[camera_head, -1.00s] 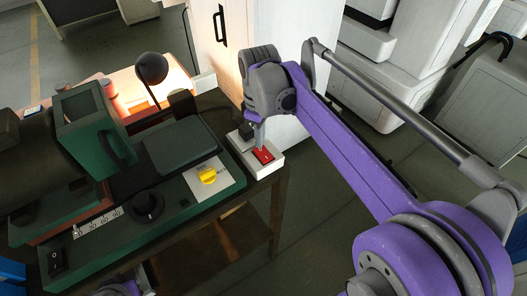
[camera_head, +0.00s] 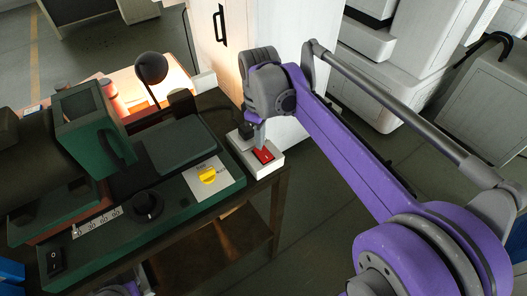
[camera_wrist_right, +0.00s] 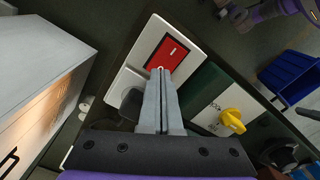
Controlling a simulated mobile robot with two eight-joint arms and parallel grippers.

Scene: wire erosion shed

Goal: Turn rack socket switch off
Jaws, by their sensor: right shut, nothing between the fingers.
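The rack socket is a white block (camera_head: 268,168) on the right corner of the dark bench, with a red rocker switch (camera_head: 263,155) on its top. In the right wrist view, the red switch (camera_wrist_right: 167,50) has a white bar mark at its far end and a ring mark near my fingertips. My right gripper (camera_wrist_right: 160,73) is shut and empty, its tips over or against the ring-marked end; contact is unclear. It comes down from above in the head view (camera_head: 261,144). Part of my left arm shows low in the head view; its jaw state is unclear.
A black plug (camera_wrist_right: 131,104) sits beside the switch. A green machine with a yellow knob (camera_head: 207,175), a black dial (camera_head: 147,206) and a lamp (camera_head: 151,68) fills the bench to the left. A pale cabinet (camera_head: 285,60) stands behind.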

